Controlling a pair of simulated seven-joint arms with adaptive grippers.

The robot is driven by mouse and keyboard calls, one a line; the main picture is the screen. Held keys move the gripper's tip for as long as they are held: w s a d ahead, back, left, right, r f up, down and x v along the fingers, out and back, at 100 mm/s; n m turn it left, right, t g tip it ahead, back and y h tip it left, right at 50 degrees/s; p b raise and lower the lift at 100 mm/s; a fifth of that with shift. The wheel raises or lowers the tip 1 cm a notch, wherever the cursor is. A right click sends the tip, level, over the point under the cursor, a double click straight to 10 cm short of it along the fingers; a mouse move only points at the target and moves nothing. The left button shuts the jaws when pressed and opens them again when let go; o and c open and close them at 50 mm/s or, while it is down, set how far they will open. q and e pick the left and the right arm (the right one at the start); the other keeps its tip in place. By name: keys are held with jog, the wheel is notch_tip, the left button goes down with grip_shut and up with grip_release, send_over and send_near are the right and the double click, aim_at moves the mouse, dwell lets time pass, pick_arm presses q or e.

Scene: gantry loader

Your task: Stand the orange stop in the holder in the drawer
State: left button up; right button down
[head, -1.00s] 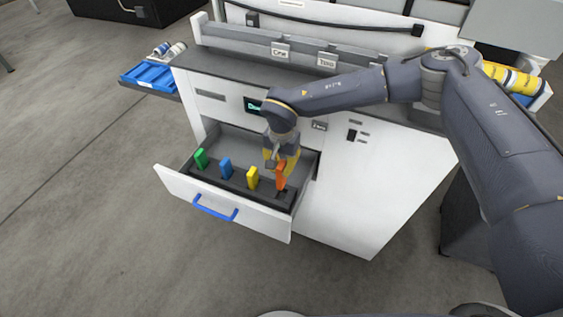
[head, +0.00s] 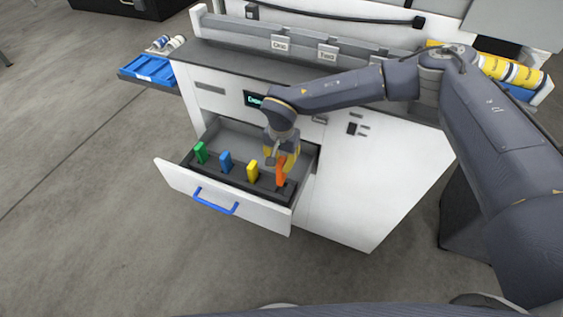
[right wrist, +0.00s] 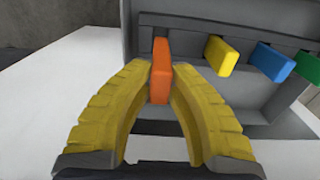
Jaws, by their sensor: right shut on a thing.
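The orange stop (head: 281,173) is between the fingertips of my right gripper (head: 282,159), which is shut on it. It also shows in the right wrist view (right wrist: 161,84), pinched near its upper part. It is at the right end of the dark holder (head: 232,185) in the open drawer (head: 222,209), in line with the other stops. I cannot tell whether its foot is seated in the slot or just above it. My left gripper is out of view.
A green stop (head: 200,153), a blue stop (head: 226,162) and a yellow stop (head: 252,171) stand in the holder to the left. The drawer's blue handle (head: 215,204) faces front. Drawer walls are close to my right gripper. A blue tray (head: 148,69) sits at the cabinet's left.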

jog(key=shift+f, duration=0.15)
jog(key=shift+f, duration=0.8)
jog(key=shift+f, duration=0.35)
jog(key=shift+f, duration=0.75)
jog(key=shift+f, duration=0.2)
dwell(0.4)
jog(key=shift+f, duration=0.9)
jog(key=shift+f, duration=0.55)
dwell(0.5)
jog(key=c, duration=1.3)
grip_release()
